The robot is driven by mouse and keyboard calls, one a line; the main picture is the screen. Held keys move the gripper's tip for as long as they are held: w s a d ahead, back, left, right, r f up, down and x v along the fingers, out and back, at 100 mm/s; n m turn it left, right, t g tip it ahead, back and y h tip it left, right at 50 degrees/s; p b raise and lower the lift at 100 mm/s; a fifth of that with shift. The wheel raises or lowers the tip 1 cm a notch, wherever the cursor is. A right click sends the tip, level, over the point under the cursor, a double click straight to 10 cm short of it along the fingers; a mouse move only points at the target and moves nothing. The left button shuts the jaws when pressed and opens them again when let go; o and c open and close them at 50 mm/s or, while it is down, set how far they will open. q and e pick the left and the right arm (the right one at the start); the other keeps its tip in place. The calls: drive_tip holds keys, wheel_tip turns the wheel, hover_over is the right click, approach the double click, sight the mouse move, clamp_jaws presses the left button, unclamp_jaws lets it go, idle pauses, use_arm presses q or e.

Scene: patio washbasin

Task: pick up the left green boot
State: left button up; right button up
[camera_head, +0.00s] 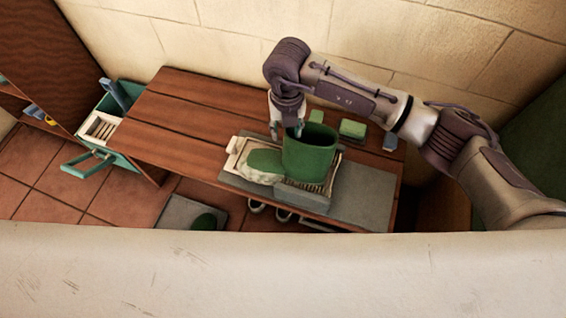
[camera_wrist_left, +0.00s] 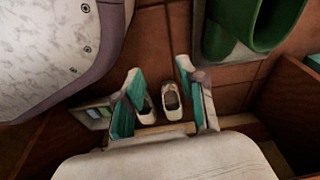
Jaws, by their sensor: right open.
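A green boot (camera_head: 309,157) stands upright on the bench, its foot pointing left, over a brush and a pale cloth-like item. My right gripper (camera_head: 285,128) is open, pointing down at the boot's upper left rim; whether it touches is unclear. Another green boot (camera_head: 205,222) is on a grey floor mat, partly hidden by the pale edge in front. Green boot parts also show at the top right of the left wrist view (camera_wrist_left: 262,25). My left gripper (camera_wrist_left: 163,100) is open and empty there, with pale shoes beyond its fingers. It is outside the head view.
The wooden bench (camera_head: 180,118) has a grey mat (camera_head: 365,190) and green blocks (camera_head: 352,129) near the boot. White shoes (camera_wrist_left: 171,97) lie beneath. A teal crate (camera_head: 122,104) stands left. The stone wall (camera_head: 230,35) is close behind. The bench's left part is clear.

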sight(283, 155)
wheel_tip(283, 155, down, 2)
drive_tip(key=shift+f, duration=0.25)
clamp_jaws()
drive_tip(key=shift+r, duration=0.1)
